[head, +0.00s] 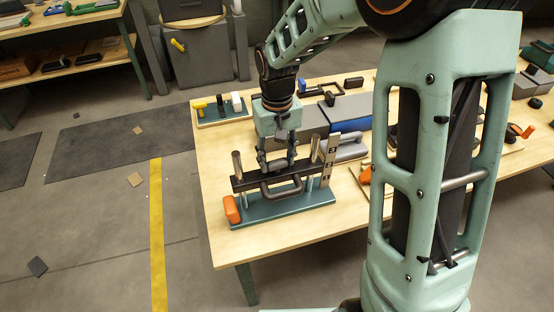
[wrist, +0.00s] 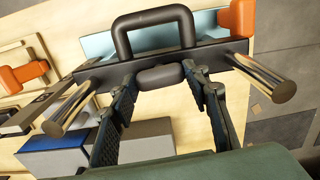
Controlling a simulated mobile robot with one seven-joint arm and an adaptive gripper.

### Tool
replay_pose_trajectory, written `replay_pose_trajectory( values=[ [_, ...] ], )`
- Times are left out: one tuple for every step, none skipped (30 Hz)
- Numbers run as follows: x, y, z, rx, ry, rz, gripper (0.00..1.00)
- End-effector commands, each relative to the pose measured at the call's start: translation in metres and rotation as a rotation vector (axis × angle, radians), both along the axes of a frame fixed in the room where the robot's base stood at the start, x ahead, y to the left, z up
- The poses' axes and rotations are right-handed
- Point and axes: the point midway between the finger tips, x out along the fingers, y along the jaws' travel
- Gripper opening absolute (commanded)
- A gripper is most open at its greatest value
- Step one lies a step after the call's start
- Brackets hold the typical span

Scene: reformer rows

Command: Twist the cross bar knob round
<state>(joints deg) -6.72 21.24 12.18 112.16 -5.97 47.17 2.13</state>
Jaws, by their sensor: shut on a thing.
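The black cross bar (head: 244,181) lies across two shiny metal posts on a teal base (head: 295,205) near the table's front left corner. It also shows in the wrist view (wrist: 105,70), with a dark U-shaped handle (wrist: 122,40) on its far side. A dark rounded knob (wrist: 160,78) sits at the middle of the bar's near side. My gripper (wrist: 162,80) has one finger at each end of this knob and is shut on it. In the head view my gripper (head: 277,168) points down at the bar, and its fingers hide the knob.
An orange block (head: 231,209) sits at the base's left end. A marked upright plate (head: 329,160) stands at its right end. A small tool tray (head: 222,118) and grey boxes (head: 350,108) lie behind. Bare tabletop (head: 215,180) shows at left.

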Motion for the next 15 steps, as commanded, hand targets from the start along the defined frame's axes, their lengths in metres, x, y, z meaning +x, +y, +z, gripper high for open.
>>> replay_pose_trajectory(
  values=[
    [-0.0001,0.0000,-0.0005,0.000,0.000,-0.018,0.19],
    [0.0000,-0.0002,-0.0004,-0.001,0.000,-0.029,0.19],
    [0.0000,-0.0003,-0.0002,-0.001,0.000,-0.042,0.19],
    [-0.0001,-0.0004,-0.0002,-0.001,0.000,-0.050,0.19],
    [-0.0001,-0.0004,-0.0001,-0.001,0.000,-0.056,0.19],
    [-0.0001,-0.0003,0.0000,-0.001,0.000,-0.065,0.19],
    [-0.0001,-0.0003,0.0001,-0.001,0.000,-0.070,0.19],
    [-0.0002,-0.0002,0.0001,-0.001,0.000,-0.075,0.19],
    [-0.0002,-0.0002,0.0002,-0.001,0.000,-0.079,0.19],
    [-0.0002,-0.0002,0.0003,-0.001,0.000,-0.081,0.19],
    [-0.0002,-0.0002,0.0003,-0.001,0.001,-0.083,0.19],
    [-0.0002,-0.0002,0.0003,0.000,0.001,-0.085,0.19],
    [-0.0002,-0.0002,0.0003,0.000,0.001,-0.086,0.19],
    [-0.0002,-0.0002,0.0004,0.000,0.001,-0.087,0.19],
    [-0.0002,-0.0002,0.0004,0.000,0.001,-0.087,0.19]
  ],
)
